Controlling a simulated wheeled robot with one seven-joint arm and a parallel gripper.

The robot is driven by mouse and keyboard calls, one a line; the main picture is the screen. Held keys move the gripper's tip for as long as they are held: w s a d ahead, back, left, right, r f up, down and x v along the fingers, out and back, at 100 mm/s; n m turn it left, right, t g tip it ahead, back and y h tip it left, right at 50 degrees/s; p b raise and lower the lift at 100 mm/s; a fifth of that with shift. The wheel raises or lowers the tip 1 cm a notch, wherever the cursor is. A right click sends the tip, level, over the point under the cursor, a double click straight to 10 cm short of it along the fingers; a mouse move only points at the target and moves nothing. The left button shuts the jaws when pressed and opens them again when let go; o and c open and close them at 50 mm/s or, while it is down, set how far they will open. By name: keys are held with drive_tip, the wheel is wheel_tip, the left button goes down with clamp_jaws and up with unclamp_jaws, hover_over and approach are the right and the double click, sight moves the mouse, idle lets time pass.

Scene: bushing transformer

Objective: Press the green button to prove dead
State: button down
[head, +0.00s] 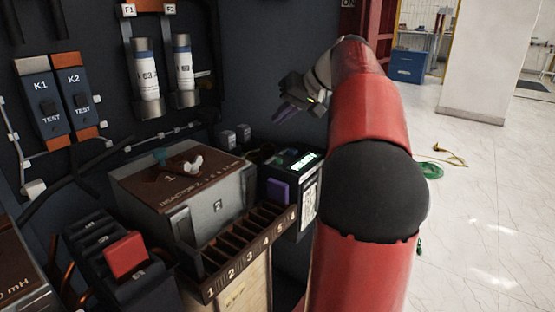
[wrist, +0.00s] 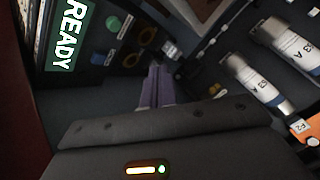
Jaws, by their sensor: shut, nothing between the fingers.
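The tester is a dark box with a lit green display reading READY (wrist: 70,35) at the upper left of the wrist view. A round green button (wrist: 113,24) is on its panel beside the display, and a smaller teal-green round spot (wrist: 97,58) lies below it. In the head view the tester (head: 291,165) stands right of the grey reactor box, its display lit and its button too small to tell. My gripper (head: 283,113) is above the tester, apart from it. In the wrist view its purple fingers (wrist: 155,86) are together and empty, right of the button.
The grey reactor box (head: 218,206) and a numbered slotted rack (head: 245,252) stand left of the tester. Fuse tubes (head: 146,72) and K1 and K2 units (head: 42,100) are on the back panel.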

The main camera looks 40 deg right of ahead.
drive_tip(key=b, duration=0.3)
hover_over(278, 161)
drive_tip(key=d, duration=0.1)
drive_tip(key=f, duration=0.6)
drive_tip(key=shift+s+f, duration=0.2)
drive_tip(key=shift+f+b, duration=0.45)
drive_tip(key=shift+f, duration=0.3)
idle(0.7)
drive_tip(key=shift+f+b, duration=0.3)
drive_tip(key=shift+f, duration=0.1)
drive_tip(key=shift+f+b, duration=0.4)
drive_tip(key=shift+f, duration=0.05)
idle(0.5)
idle(0.3)
drive_tip(key=shift+r+p, duration=0.8)
drive_tip(key=shift+r, duration=0.1)
